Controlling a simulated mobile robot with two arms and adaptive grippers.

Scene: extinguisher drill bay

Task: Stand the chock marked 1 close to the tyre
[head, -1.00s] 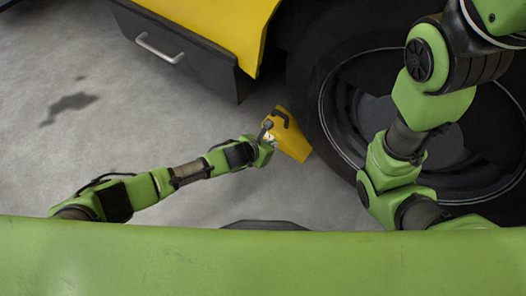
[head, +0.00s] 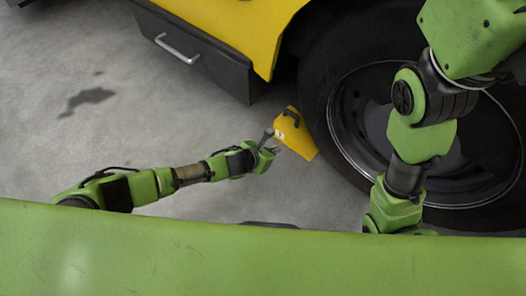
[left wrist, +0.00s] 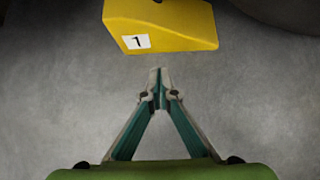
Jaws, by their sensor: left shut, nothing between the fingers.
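The yellow chock (head: 298,137) with a dark handle stands on the floor close to the tyre (head: 318,100), in the head view. In the left wrist view the chock (left wrist: 170,27) shows a white label with a 1, and a dark edge that looks like the tyre (left wrist: 285,12) is at the top right. My left gripper (head: 274,147) is just left of the chock. In the left wrist view its fingertips (left wrist: 159,75) meet, with nothing between them, and bare floor shows between them and the chock. My right arm hangs in front of the wheel; its gripper is not visible.
The yellow vehicle body (head: 235,25) with a dark box and handle (head: 200,52) is above the chock. The wheel rim (head: 400,130) is at the right. The grey floor (head: 90,140) at the left is clear apart from dark stains.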

